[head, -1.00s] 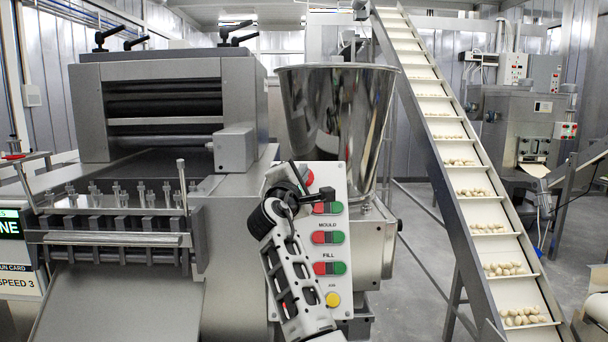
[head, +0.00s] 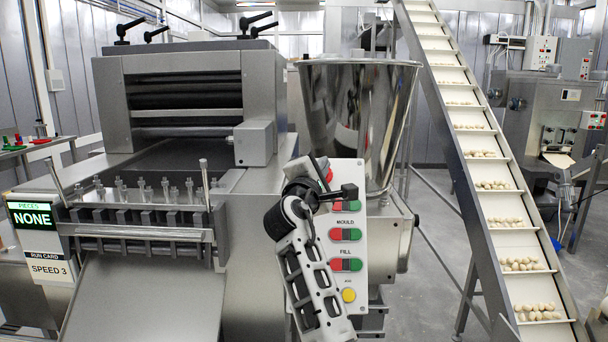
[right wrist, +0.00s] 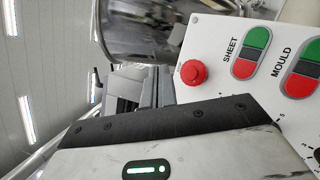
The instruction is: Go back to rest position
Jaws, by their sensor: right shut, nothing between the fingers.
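My right gripper (head: 346,193) is shut and empty. In the head view it stands in front of the upper left part of the white control panel (head: 356,280), with its black fingers across the top button row. I cannot tell whether it touches the panel. In the right wrist view the panel (right wrist: 225,60) fills the upper right, with a red round button (right wrist: 193,72) and the SHEET and MOULD buttons. The dark edge of my wrist lies below them; no fingertips show there. My left gripper is not in view.
The grey sheeting machine (head: 190,100) with a sloping plate stands at left. A steel hopper (head: 360,115) rises behind the panel. A conveyor (head: 500,205) carrying pale pieces slopes up at right. A screen (head: 33,219) reads NONE. Bare floor (head: 425,270) shows between hopper and conveyor.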

